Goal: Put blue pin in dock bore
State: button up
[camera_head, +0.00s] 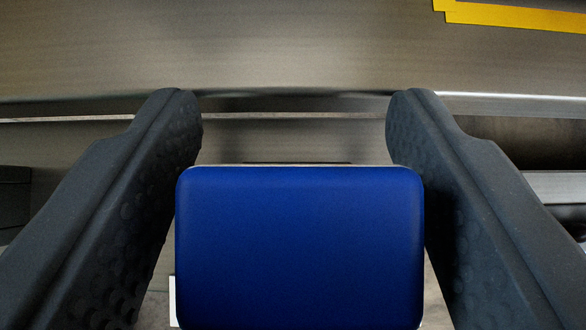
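A blue block-like face with rounded corners (300,245), taken to be the blue pin's end, fills the lower middle of the head view. My gripper (294,115) has its two dark, dimpled fingers on either side of it. The fingertips are wide apart and reach past the blue face's far edge. Its upper corners meet the finger outlines, while narrow gaps show lower down on both sides. Whether the pads touch it is not clear. The rest of the pin is hidden below the blue face. The dock bore cannot be made out.
A brushed metal surface (250,50) with a shiny edge spans the view beyond the fingertips. A yellow marking or part (510,14) is at the upper right. Metal rails (555,187) and dark gaps show at the right, and a dark block (12,200) at the left edge.

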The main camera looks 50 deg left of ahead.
aim_at(297, 177)
jog(key=c, duration=0.7)
jog(key=shift+r+p, duration=0.4)
jog(key=shift+r, duration=0.4)
notch_tip(297, 177, up, 2)
jog(key=shift+r+p, duration=0.25)
jog(key=shift+p, duration=0.35)
jog(key=s+d+p, duration=0.1)
jog(key=s+d, duration=0.2)
jog(key=s, duration=0.4)
jog(key=s+d+p, duration=0.1)
jog(key=s+d, duration=0.2)
jog(key=s, duration=0.5)
jog(key=shift+r+p, duration=0.4)
jog(key=shift+r, duration=0.05)
jog(key=shift+w, duration=0.15)
